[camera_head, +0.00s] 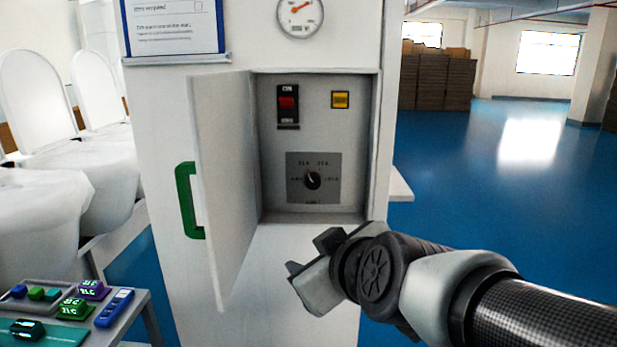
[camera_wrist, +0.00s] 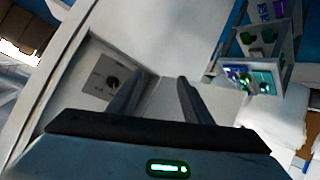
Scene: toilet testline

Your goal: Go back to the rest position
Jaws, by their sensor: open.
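My gripper (camera_head: 312,262) is in front of the white cabinet, just below and to the front of its open compartment. In the wrist view my gripper (camera_wrist: 158,98) shows two dark fingers spread apart with nothing between them. The cabinet door (camera_head: 226,185) stands open to the left, with a green handle (camera_head: 188,200). Inside the compartment are a red rocker switch (camera_head: 288,103), a yellow button (camera_head: 340,100) and a black rotary knob (camera_head: 312,180) on a grey plate. The knob also shows in the wrist view (camera_wrist: 112,82).
A small table (camera_head: 146,312) with coloured blocks and a blue device stands at lower left. White toilets (camera_head: 50,200) line the left side. A gauge (camera_head: 300,15) and a notice board (camera_head: 172,28) are on the cabinet above. Open blue floor (camera_head: 500,215) lies to the right.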

